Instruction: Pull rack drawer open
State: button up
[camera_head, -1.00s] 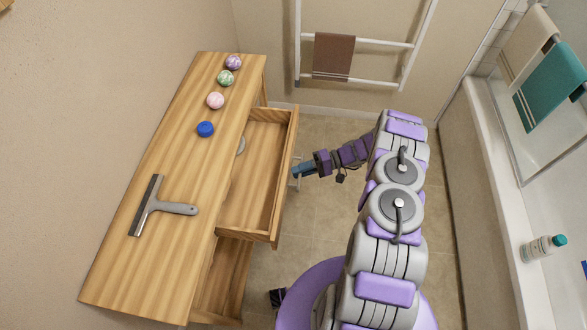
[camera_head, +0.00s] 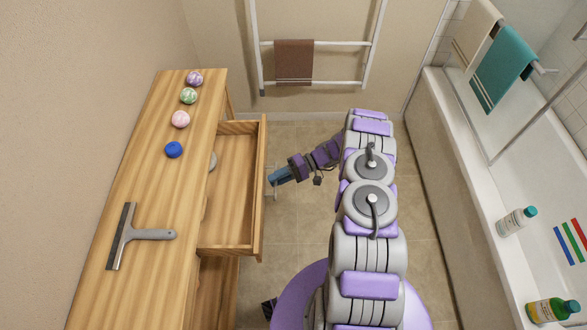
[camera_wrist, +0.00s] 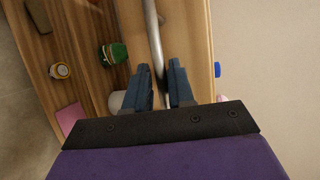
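The wooden rack (camera_head: 140,200) stands along the left wall. Its upper drawer (camera_head: 232,195) is pulled out toward the right, with its inside in view. A thin metal handle (camera_wrist: 152,25) runs along the drawer's front panel (camera_wrist: 190,35). My gripper (camera_head: 274,177) is at the handle, just outside the drawer front. In the wrist view, its two blue fingers (camera_wrist: 162,85) lie close on either side of the handle bar, with little or no gap. The contact itself is partly hidden.
A lower drawer (camera_head: 215,295) also stands out, partly hidden. A squeegee (camera_head: 130,235), a blue ball (camera_head: 174,149) and several patterned balls sit on the rack top. A towel rail (camera_head: 318,43) stands at the back; a bathtub (camera_head: 440,130) is at right. Floor between is clear.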

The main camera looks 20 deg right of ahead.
jog(key=d+r, duration=0.2)
jog(key=d, duration=1.4)
jog(key=shift+w+d+r, duration=0.15)
jog(key=shift+w+r, duration=0.15)
jog(key=shift+w, duration=0.15)
jog(key=shift+d+r, duration=0.1)
jog(key=shift+r, duration=0.05)
